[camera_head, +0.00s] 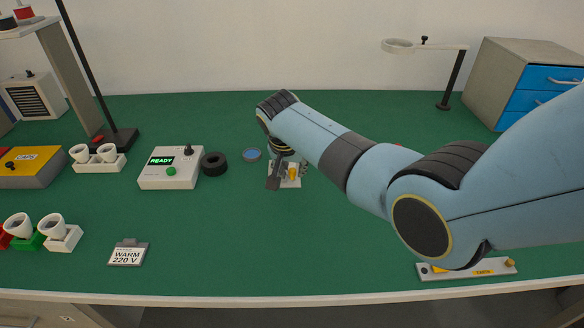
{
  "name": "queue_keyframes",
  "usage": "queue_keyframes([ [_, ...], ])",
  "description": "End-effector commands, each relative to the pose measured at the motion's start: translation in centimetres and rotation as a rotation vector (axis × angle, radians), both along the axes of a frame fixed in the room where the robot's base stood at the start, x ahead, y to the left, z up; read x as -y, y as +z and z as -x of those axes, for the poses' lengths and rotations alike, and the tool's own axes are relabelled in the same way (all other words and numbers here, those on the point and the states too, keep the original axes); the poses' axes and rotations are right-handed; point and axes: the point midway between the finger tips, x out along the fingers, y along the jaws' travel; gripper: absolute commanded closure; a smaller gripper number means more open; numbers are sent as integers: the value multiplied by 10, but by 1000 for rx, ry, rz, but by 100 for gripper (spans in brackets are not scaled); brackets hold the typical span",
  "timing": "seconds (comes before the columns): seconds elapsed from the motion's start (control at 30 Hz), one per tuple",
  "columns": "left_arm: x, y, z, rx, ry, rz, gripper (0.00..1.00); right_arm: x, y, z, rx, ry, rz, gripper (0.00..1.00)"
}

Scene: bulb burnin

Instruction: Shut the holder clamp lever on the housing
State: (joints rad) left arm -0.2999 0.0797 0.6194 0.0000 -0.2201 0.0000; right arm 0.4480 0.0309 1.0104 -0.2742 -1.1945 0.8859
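My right arm reaches in from the right, and its dark gripper (275,178) points down at the holder near the middle of the bench. The holder (291,183) is a small pale base with a yellow-orange part (293,172) on it. The gripper and wrist cover much of the holder, so the clamp lever and the housing cannot be made out clearly. I cannot tell whether the fingers touch the lever or whether they are open or shut. My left gripper is not in view.
Left of the holder are a blue-topped disc (252,154), a black ring (214,163) and a white box (169,168) reading READY. White sockets (97,157), a WARM 220 V card (128,254) and a yellow box (30,166) stand further left. The front middle green bench is clear.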

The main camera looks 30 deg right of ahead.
Motion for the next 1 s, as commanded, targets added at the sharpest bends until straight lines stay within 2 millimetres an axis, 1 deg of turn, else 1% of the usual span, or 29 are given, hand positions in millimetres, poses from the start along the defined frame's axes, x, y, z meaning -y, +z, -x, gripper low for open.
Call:
queue_keyframes([
  [0.03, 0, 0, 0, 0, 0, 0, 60, 0, 0, 0, 0, 0, 0, 62],
  [0.07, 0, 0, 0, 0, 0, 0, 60, 0, 0, 0, 0, 0, 0, 59],
  [0.33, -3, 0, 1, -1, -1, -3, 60, 0, 1, 0, 0, 1, 0, 59],
  [0.47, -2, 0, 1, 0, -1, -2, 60, -3, 9, 2, 2, 2, 0, 59],
  [0.57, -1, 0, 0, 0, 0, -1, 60, -8, 23, 6, 4, 2, 0, 59],
  [0.8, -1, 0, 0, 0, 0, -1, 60, -23, 72, 19, 3, 2, -2, 59],
  [0.9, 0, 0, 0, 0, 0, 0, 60, -28, 90, 24, 3, 1, 0, 59],
  [1.0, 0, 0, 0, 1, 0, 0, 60, -31, 102, 28, 2, 1, -1, 59],
])
